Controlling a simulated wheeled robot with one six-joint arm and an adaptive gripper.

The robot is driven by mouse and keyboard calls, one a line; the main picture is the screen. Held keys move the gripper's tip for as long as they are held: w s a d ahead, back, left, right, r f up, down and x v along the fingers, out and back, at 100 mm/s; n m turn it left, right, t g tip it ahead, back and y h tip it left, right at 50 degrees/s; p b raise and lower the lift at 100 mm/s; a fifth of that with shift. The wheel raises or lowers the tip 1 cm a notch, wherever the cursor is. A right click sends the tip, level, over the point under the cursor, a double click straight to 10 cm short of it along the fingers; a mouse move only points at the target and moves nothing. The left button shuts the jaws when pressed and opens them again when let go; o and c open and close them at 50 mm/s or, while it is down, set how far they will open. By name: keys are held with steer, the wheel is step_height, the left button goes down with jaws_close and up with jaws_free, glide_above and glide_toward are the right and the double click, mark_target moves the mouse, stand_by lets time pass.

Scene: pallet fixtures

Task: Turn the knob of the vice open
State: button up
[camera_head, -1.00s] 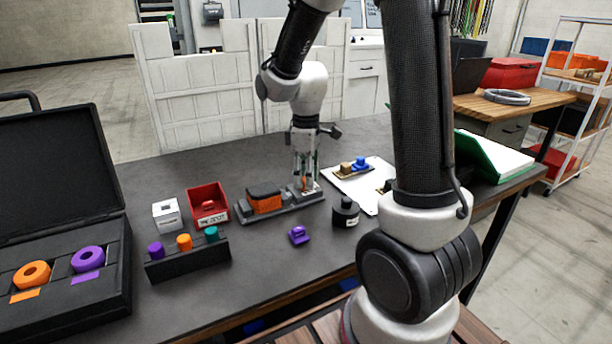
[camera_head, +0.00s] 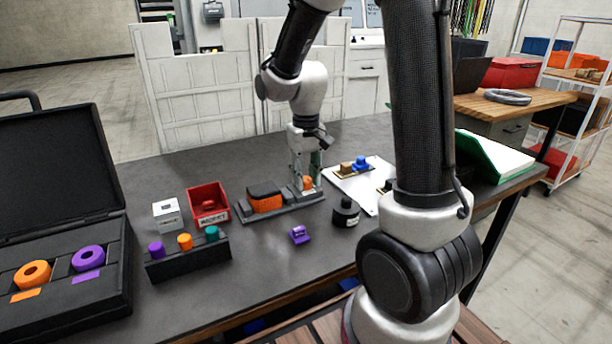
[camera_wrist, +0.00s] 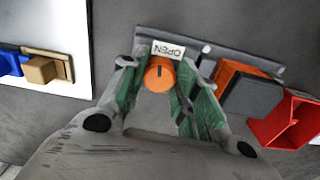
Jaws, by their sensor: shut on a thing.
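The vice (camera_head: 281,211) is a long dark grey fixture on the table, with an orange and dark block (camera_head: 265,202) on it. Its orange knob (camera_wrist: 159,75) is at one end, beside a white label reading OPEN (camera_wrist: 168,50). The knob also shows in the head view (camera_head: 308,183). A dark mark on the knob's top points toward the label. My gripper (camera_wrist: 155,88) points down over that end, its green-padded fingers on both sides of the knob and shut on it. The fingers partly hide the knob's sides.
A black bottle (camera_head: 345,212) and a purple part (camera_head: 299,234) stand close by. A red bin (camera_head: 208,203), a white block (camera_head: 167,214) and a peg rack (camera_head: 187,258) are at the left. A white board (camera_head: 372,196) with blue and tan parts is at the right.

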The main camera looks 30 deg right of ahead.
mark_target(305, 179)
steer(key=shift+m, duration=1)
steer(key=o, duration=1)
steer(key=shift+r, duration=0.1)
step_height(305, 179, up, 12)
